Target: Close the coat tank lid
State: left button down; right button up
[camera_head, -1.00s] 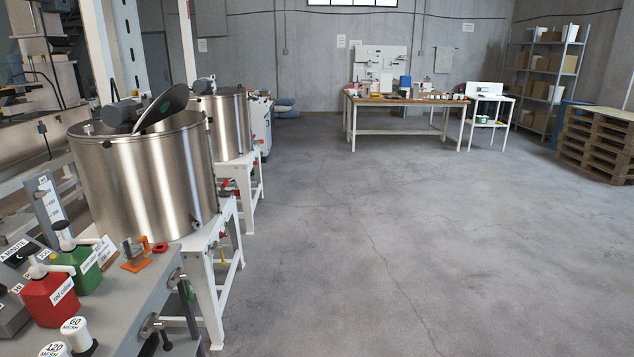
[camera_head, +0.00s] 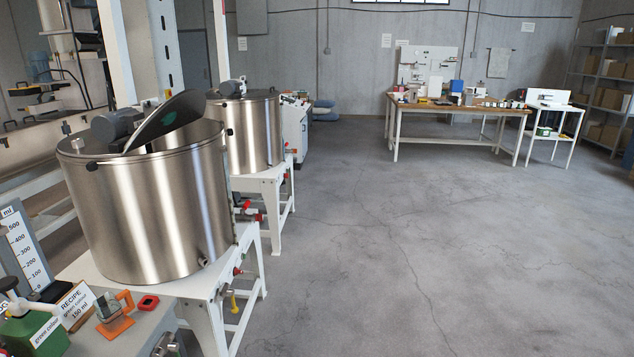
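Two steel tanks stand on white stands at the left. The near tank (camera_head: 150,205) has a lid (camera_head: 165,118) that is raised and tilted on its top, with a grey motor (camera_head: 117,126) beside it. The farther tank (camera_head: 254,135) stands behind it, with a motor (camera_head: 232,88) on top; its lid looks flat, though little of its top shows. I cannot read a label telling which one is the coat tank. Neither of my grippers shows in the head view.
A wooden worktable (camera_head: 455,110) stands at the back. The concrete floor (camera_head: 400,240) to the right is clear.

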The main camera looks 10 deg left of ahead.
aim_at(186, 106)
jog(key=i+j+z, duration=0.1)
jog(key=i+z, duration=0.15)
jog(key=i, duration=1.05)
jog(key=i+u, duration=0.2)
jog(key=i, duration=0.4)
jog(key=i+l+u, duration=0.25)
jog(key=i, duration=0.3)
